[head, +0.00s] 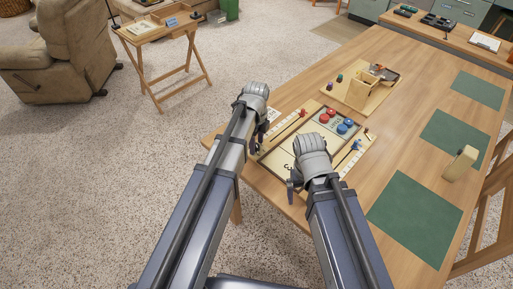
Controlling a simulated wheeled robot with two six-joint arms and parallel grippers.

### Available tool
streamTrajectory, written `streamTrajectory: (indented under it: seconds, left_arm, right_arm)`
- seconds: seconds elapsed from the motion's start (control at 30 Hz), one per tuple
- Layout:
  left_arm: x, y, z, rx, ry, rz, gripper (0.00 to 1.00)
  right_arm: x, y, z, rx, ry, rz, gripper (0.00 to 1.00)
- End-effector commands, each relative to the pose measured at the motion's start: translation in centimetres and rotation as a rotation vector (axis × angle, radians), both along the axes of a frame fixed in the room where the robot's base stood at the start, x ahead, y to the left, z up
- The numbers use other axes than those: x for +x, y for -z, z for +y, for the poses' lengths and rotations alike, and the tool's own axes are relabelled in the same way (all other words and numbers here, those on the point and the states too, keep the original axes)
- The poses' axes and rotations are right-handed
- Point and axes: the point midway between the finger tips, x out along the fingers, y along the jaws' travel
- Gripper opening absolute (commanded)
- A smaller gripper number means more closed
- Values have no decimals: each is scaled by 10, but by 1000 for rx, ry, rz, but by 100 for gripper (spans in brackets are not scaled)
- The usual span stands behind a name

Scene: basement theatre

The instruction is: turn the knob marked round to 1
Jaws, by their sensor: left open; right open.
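A game board (274,156) with large numerals lies on the wooden table (412,120), with red discs (326,117) and blue discs (345,126) on it. Pale strips with small pegs run along its sides, one with a red peg (302,112). I cannot make out which part is the knob marked round; no such label is legible. My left gripper (260,138) is open at the board's left side, mostly hidden by its arm. My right gripper (293,190) is open over the board's near edge, and my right wrist hides part of the board.
A wooden tray with a box (361,94) stands behind the board. A folding side table (157,44) and an armchair (68,45) stand at the left. Carpet between them is clear.

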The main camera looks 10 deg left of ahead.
Motion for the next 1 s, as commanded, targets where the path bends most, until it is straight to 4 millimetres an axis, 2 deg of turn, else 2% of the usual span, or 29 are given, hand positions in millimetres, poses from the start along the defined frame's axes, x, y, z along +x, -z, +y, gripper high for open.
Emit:
streamTrajectory:
  seconds: [0.27,0.8,1.0]
  left_arm:
    - [0,1,0,0,0,0,60]
    - [0,1,0,0,0,0,0]
    - [0,1,0,0,0,0,0]
  right_arm:
    - [0,1,0,0,0,0,95]
    - [0,1,0,0,0,0,95]
    - [0,1,0,0,0,0,95]
